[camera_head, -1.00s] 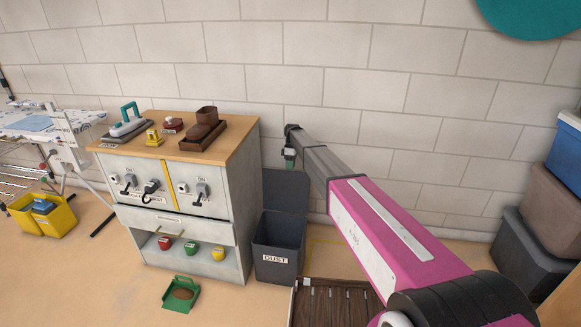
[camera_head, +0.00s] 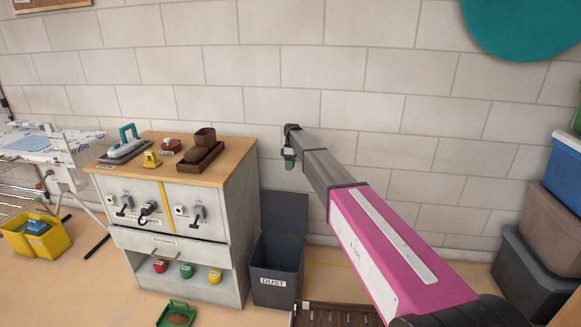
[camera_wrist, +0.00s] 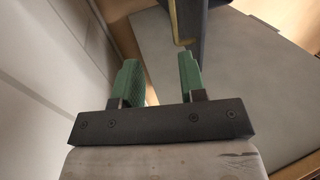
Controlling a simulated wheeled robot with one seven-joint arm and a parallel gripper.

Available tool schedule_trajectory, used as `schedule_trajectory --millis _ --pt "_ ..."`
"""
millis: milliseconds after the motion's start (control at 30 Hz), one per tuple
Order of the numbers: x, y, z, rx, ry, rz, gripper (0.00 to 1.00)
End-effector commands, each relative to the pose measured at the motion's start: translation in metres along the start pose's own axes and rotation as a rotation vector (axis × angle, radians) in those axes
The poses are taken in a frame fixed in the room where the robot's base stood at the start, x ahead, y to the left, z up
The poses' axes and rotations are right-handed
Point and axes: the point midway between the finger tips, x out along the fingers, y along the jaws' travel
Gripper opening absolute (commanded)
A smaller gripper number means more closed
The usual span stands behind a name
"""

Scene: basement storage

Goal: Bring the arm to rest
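My arm (camera_head: 385,240) stretches from the lower right toward the wall, with its far end above the dust bin. My gripper (camera_head: 289,158) is small at that far end, its green fingers pointing down, right of the cabinet. In the wrist view my gripper (camera_wrist: 160,72) shows two green fingers standing apart with nothing between them, so it is open and empty. A dark edge with a yellow strip lies just beyond the fingers there; I cannot tell what it belongs to.
The cabinet (camera_head: 233,226) with a wooden top (camera_head: 228,165) carries a clothes iron (camera_head: 127,143) and brown boxes (camera_head: 203,152). The dust bin (camera_head: 276,287) stands open beside it. Stacked crates (camera_head: 528,272) are at right. A green dustpan (camera_head: 176,314) lies on the floor.

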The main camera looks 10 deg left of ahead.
Motion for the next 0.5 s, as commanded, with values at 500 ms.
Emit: schedule_trajectory --millis 500 --pt "0.104 -0.149 0.184 0.598 0.055 0.113 0.38"
